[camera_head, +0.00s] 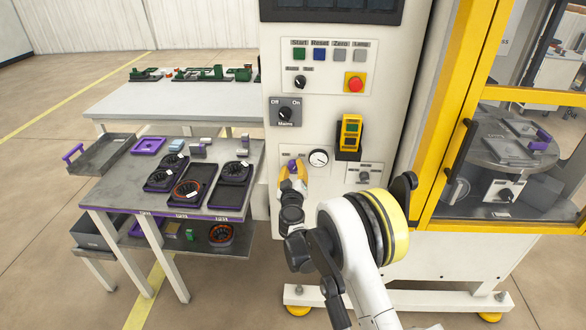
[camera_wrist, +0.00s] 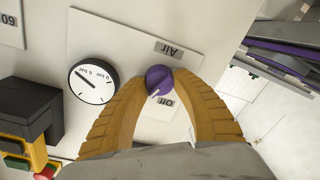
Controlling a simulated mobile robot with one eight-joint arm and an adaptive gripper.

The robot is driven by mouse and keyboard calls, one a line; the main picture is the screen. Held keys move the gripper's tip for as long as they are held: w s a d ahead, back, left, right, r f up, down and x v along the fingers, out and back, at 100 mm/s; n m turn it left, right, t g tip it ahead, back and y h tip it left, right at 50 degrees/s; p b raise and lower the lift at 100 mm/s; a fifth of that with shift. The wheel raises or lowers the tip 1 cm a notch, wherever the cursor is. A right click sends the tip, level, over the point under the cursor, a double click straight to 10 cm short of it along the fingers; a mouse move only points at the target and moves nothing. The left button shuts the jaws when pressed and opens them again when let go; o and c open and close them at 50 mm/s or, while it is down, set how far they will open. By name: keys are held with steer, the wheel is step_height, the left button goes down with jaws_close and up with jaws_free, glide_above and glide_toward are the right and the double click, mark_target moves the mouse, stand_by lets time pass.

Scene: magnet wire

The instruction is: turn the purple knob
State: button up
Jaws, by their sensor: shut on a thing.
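The purple knob (camera_wrist: 159,79) sits on a pale plate marked "Air" and "Off" on the cabinet's front. A white pointer line on it points toward the "Off" side in the wrist view. My gripper (camera_wrist: 160,85) has its two ribbed yellow fingers closed in on the knob from both sides. In the head view my gripper (camera_head: 292,168) reaches the cabinet's panel, and its fingers and wrist largely hide the knob there.
A round pressure gauge (camera_head: 318,157) is right beside the knob. A yellow device (camera_head: 350,133) in a black holder juts from the panel above right. A grey table (camera_head: 215,199) with black trays stands left. A yellow-framed glass door is on the right.

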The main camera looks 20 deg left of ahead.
steer(key=n, duration=0.6)
steer(key=n+h, duration=0.1)
steer(key=n, duration=0.5)
steer(key=shift+a, duration=0.1)
steer(key=shift+n, duration=0.3)
stand_by(0.3)
steer(key=o, duration=1.2)
steer(key=shift+s, duration=0.1)
steer(key=v, duration=1.1)
steer(key=shift+s, duration=0.35)
